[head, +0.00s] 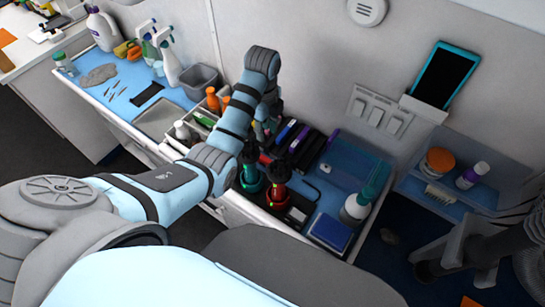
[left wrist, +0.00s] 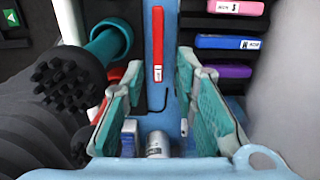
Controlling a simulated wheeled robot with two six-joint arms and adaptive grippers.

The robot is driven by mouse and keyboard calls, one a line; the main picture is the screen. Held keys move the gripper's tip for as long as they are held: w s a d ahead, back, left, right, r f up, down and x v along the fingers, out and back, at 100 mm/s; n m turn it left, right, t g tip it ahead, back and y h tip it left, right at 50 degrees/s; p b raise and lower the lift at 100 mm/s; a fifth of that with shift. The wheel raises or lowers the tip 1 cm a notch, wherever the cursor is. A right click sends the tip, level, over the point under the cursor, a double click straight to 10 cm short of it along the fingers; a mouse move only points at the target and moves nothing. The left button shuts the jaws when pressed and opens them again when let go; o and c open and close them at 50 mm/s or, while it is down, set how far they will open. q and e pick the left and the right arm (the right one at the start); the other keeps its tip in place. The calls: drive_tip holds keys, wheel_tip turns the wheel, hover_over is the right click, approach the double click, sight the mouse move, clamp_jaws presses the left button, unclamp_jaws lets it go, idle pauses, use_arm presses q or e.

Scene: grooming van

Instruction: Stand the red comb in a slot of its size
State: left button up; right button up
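The red comb (left wrist: 157,45), a narrow red bar with a small white label, shows in the left wrist view against a blue surface. In the head view only a bit of red (head: 265,158) shows below my gripper. My left gripper (left wrist: 161,62) is open, with its teal-padded fingers on either side of the comb in the picture and gaps on both sides. In the head view the gripper (head: 263,128) points down, partly hidden by my arm. The dark slotted rack (left wrist: 232,57) is to the right, holding pink, blue and purple pieces. My right gripper is not in view.
Bottles with a green ring (head: 250,178) and a red ring (head: 277,195) stand close to the gripper. A grey bin (head: 200,82) stands behind left.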

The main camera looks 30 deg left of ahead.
use_arm(q)
drive_tip(key=b, duration=0.2)
hover_over(267, 159)
wheel_tip(267, 159, down, 4)
drive_tip(key=f, duration=0.1)
wheel_tip(267, 159, down, 10)
drive_tip(key=shift+s+b, duration=0.1)
drive_tip(key=shift+b, duration=1.05)
clamp_jaws()
